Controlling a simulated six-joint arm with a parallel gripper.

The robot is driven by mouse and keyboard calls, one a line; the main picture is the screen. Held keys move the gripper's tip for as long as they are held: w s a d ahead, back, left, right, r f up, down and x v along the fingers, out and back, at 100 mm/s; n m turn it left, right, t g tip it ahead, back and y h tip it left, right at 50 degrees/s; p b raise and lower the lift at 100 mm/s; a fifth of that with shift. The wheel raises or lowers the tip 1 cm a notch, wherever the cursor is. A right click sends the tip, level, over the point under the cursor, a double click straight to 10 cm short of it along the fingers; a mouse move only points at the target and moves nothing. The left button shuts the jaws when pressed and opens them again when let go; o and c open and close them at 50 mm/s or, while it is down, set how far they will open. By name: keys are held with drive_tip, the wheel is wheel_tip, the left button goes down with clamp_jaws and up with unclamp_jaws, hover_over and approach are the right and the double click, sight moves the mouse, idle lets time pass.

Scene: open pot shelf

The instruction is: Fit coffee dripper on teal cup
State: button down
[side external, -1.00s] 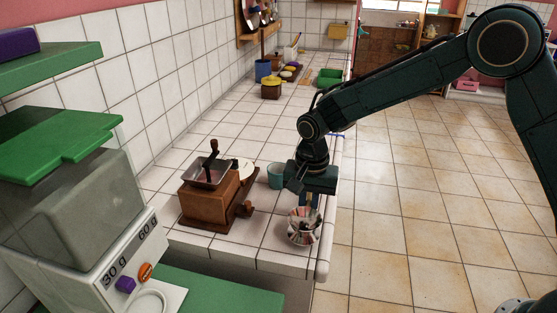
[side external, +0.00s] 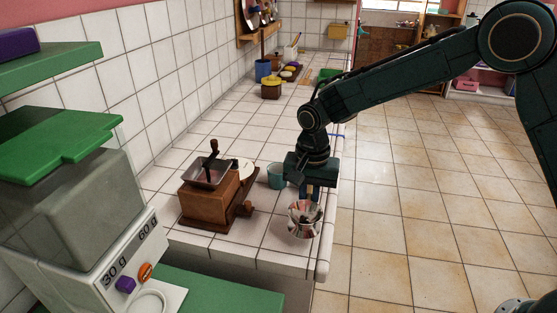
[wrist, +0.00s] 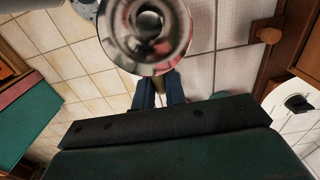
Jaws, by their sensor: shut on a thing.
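A shiny metal coffee dripper (side external: 304,218) is held by my gripper (side external: 309,196) near the front right corner of the tiled counter. My gripper is shut on its upper edge. In the wrist view the dripper (wrist: 148,62) shows as a round metal shape ahead of my fingers (wrist: 158,92), with a dark opening in its middle. The teal cup (side external: 275,177) stands upright on the counter, behind and left of the dripper, partly beside my gripper and apart from the dripper.
A wooden coffee grinder (side external: 208,201) stands left of the dripper, its brown base close by. The counter's right edge (side external: 326,235) is close to the dripper.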

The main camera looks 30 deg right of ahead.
idle(0.4)
wheel_tip(320, 180, up, 12)
drive_tip(key=m, duration=1.3)
hover_over(278, 177)
drive_tip(key=s+d, duration=0.3)
drive_tip(key=s, duration=0.1)
drive_tip(key=w+d+m, duration=0.2)
drive_tip(key=w+m, duration=0.1)
drive_tip(key=m, duration=0.2)
drive_tip(key=shift+s+f, duration=0.15)
drive_tip(key=shift+f, duration=2.25)
drive_tip(key=shift+f, duration=0.15)
drive_tip(key=shift+f, duration=1.7)
drive_tip(key=shift+f, duration=0.8)
